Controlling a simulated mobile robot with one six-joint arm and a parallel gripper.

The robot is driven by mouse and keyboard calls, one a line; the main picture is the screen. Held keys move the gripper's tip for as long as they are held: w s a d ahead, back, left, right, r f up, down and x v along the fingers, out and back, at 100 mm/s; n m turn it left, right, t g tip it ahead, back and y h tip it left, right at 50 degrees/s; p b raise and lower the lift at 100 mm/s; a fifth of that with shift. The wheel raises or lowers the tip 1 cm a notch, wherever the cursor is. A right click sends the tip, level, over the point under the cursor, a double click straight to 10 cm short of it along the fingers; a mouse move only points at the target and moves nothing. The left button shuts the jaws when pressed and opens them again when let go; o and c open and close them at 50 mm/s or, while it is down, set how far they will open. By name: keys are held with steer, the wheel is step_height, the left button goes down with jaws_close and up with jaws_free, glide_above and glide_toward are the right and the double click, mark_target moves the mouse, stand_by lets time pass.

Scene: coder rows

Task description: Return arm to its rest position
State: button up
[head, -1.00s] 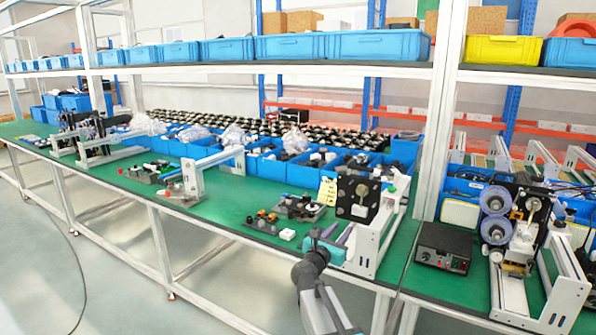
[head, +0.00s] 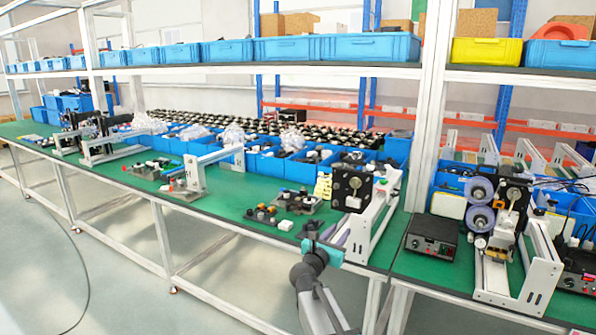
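My arm rises from the bottom of the head view, in front of the workbench. My gripper (head: 312,234), with teal parts, is at its upper end by the bench's front edge. It is small and seen from behind, so I cannot tell whether its fingers are open or shut, or whether it holds anything. A white-framed machine with a black plate (head: 352,189) stands just right of and behind it. A small white block (head: 286,225) lies on the green bench top to its left.
The green workbench (head: 235,200) runs across the view. Blue bins (head: 285,165) line its back, and a shelf above carries more blue bins and a yellow bin (head: 486,51). A black control box (head: 431,238) and a coder machine stand right.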

steer(key=s+d+f+m+g, duration=0.15)
steer(key=s+d+f, duration=0.3)
steer(key=f, duration=0.75)
steer(key=s+d+f+g, duration=0.3)
steer(key=d+f, duration=0.3)
steer(key=f, duration=0.5)
steer(key=s+d+f+m+g, duration=0.3)
steer(key=s+f+m, duration=0.1)
steer(key=s+f, duration=0.6)
steer(key=s+d+f+m+g, duration=0.3)
steer(key=s+f+g, duration=0.1)
steer(key=s+f, duration=0.6)
steer(key=s+a+f+m+g+y, duration=0.2)
steer(key=s+f+m+g, duration=0.15)
steer(key=s+f, duration=0.45)
steer(key=s+a+f+m+g+y, duration=0.1)
steer(key=s+f+m+g+y, duration=0.25)
steer(key=s, duration=0.85)
steer(key=s+a+m+g+y, duration=0.3)
steer(key=s+a+m, duration=0.7)
steer(key=m, duration=0.3)
steer(key=shift+s+f, duration=0.45)
steer(key=shift+s, duration=0.1)
